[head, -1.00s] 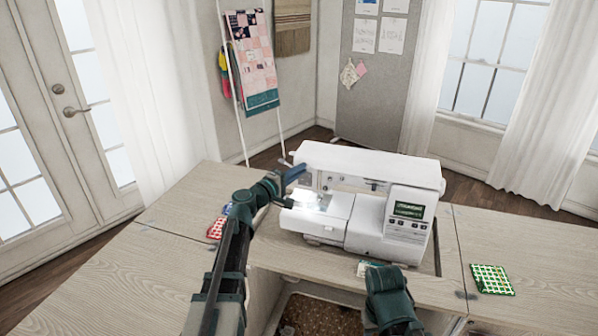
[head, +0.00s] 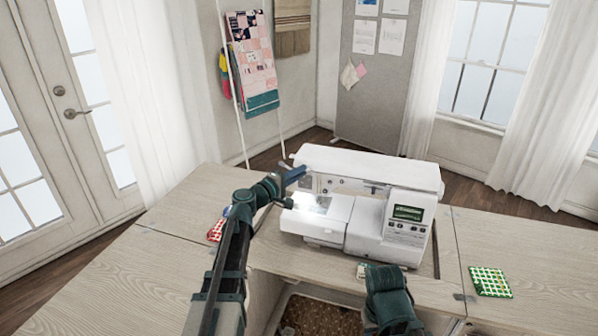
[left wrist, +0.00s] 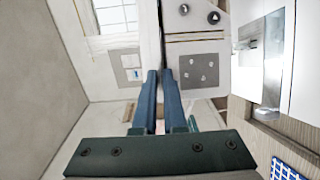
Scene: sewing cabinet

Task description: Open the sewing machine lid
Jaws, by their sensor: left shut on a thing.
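The white sewing machine (head: 365,223) stands in the cabinet top, its small screen lit on the right. Its lid (head: 370,168) is the long white cover on top and looks down, or nearly so. My left gripper (head: 297,174) is at the left end of the machine, just under the lid's left end.
The wooden cabinet top (head: 500,240) surrounds the machine. A green checked cloth (head: 490,281) lies at right and a red patterned one (head: 217,230) at left beside my arm. An opening below the front edge shows a brown patterned surface (head: 315,317).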

